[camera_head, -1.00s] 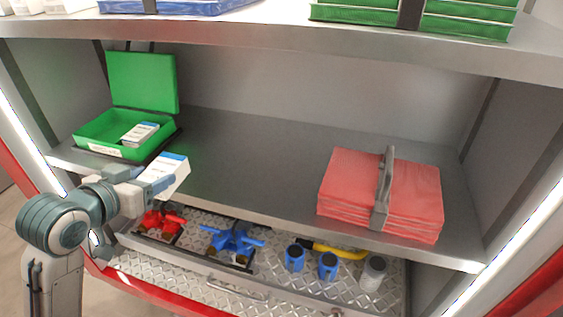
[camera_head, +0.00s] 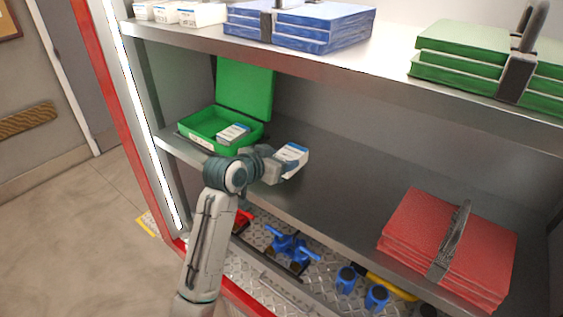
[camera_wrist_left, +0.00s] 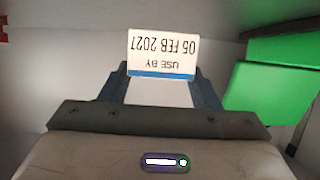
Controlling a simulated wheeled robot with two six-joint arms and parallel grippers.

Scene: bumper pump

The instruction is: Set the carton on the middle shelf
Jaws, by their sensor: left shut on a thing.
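A white carton with a blue band (camera_head: 292,158) is held in my left gripper (camera_head: 281,163), over the front part of the middle shelf (camera_head: 345,185). In the left wrist view, the carton (camera_wrist_left: 162,52) sits between the two fingers (camera_wrist_left: 160,88), and its label reads "USE BY 05 FEB 2027" upside down. I cannot tell whether the carton touches the shelf. An open green box (camera_head: 195,124) stands on the shelf to the left, with a similar carton (camera_head: 233,133) inside it. My right gripper is not in view.
A strapped red stack (camera_head: 415,225) lies at the shelf's right. The shelf between the carton and this stack is clear. The upper shelf (camera_head: 330,68) holds white cartons (camera_head: 190,14), a blue stack (camera_head: 300,28) and a green stack (camera_head: 450,60). Blue valves (camera_head: 292,250) sit in the drawer below.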

